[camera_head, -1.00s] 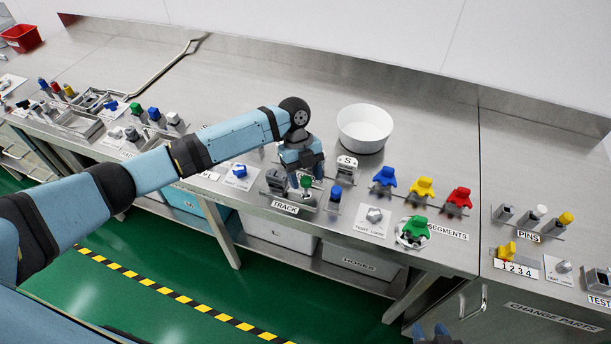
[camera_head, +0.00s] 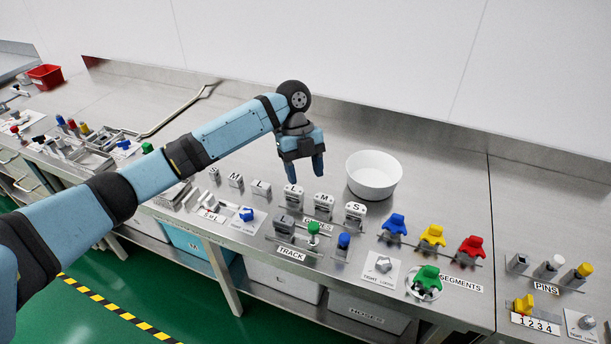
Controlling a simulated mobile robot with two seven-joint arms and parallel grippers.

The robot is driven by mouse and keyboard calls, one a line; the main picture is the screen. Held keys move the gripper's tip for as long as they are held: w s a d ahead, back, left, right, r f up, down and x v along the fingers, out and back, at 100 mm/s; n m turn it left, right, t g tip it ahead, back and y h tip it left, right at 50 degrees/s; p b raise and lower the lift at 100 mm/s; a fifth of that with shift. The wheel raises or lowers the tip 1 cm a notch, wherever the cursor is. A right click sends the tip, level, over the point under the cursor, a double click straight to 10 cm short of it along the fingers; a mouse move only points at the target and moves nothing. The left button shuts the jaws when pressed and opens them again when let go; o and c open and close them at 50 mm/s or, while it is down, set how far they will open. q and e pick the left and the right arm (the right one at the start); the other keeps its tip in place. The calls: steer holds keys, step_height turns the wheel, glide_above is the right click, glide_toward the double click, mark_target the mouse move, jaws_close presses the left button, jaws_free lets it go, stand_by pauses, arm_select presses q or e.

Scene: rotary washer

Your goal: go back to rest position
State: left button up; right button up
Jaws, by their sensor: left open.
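My left gripper (camera_head: 304,172) hangs fingers down above the steel bench (camera_head: 440,195), behind the TRACK station and left of the white bowl (camera_head: 374,175). Its jaws are open and nothing shows between the fingers. My left arm reaches in from the left edge across the bench front. The green-topped piece (camera_head: 313,234) and the blue-topped piece (camera_head: 344,241) stand at the TRACK station, apart from the gripper. My right gripper is not in view.
Lettered grey blocks (camera_head: 323,203) stand in a row below the gripper. Blue, yellow and red (camera_head: 470,249) segment pieces stand to the right, with a green one (camera_head: 427,279) in front. A red bin (camera_head: 45,75) sits far left. The bench behind the gripper is clear.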

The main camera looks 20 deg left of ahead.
arm_select(q)
steer(key=s+d+f+n+t+h, duration=0.1)
steer(key=s+d+f+n, duration=0.4)
steer(key=s, duration=0.3)
steer(key=s+d+f+n+t, duration=0.2)
steer(key=s+f+n, duration=0.2)
steer(key=s+f, duration=0.35)
steer(key=s+a+r+n+t+y, duration=0.1)
steer(key=s+a+n+t+y, duration=0.1)
steer(key=s+a+n, duration=0.7)
steer(key=s+a+r+n+t+y, duration=0.15)
steer(key=s+a+n, duration=0.25)
steer(key=s+n, duration=0.55)
steer(key=w+d+f+m+t+h+p, duration=0.2)
steer(key=w+d+f+m+t+p, duration=0.1)
steer(key=w+d+f+t+p, duration=0.2)
step_height(320, 180, down, 4)
steer(key=d+t, duration=0.1)
steer(key=t, duration=0.1)
steer(key=shift+d+r+t+h+p, duration=0.15)
steer(key=shift+d+t+h+p, duration=0.2)
